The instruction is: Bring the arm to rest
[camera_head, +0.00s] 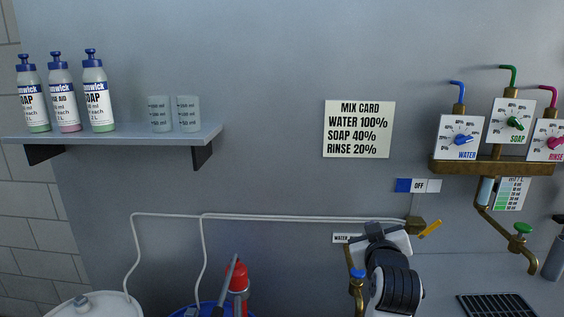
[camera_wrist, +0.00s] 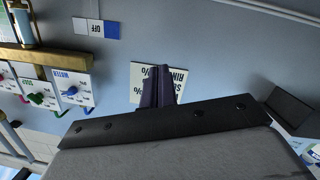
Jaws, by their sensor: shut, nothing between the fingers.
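My gripper (camera_wrist: 158,86) is shut, its two dark fingers together with nothing between them. In the wrist view, which is upside down, the fingers stand in front of the mix card (camera_wrist: 141,75) and hide part of it. In the head view, my arm rises from the bottom right of centre, and the gripper end (camera_head: 375,231) is below the mix card (camera_head: 358,129) and left of the brass fittings. Nothing hangs from the gripper.
A shelf (camera_head: 110,135) at left holds several bottles and beakers. At right, dial panels (camera_head: 459,138) sit on a brass manifold (camera_head: 490,168) with a tap (camera_head: 521,241) below. A yellow-handled valve (camera_head: 430,229) is close to my gripper. A white pipe (camera_head: 300,218) runs along the wall.

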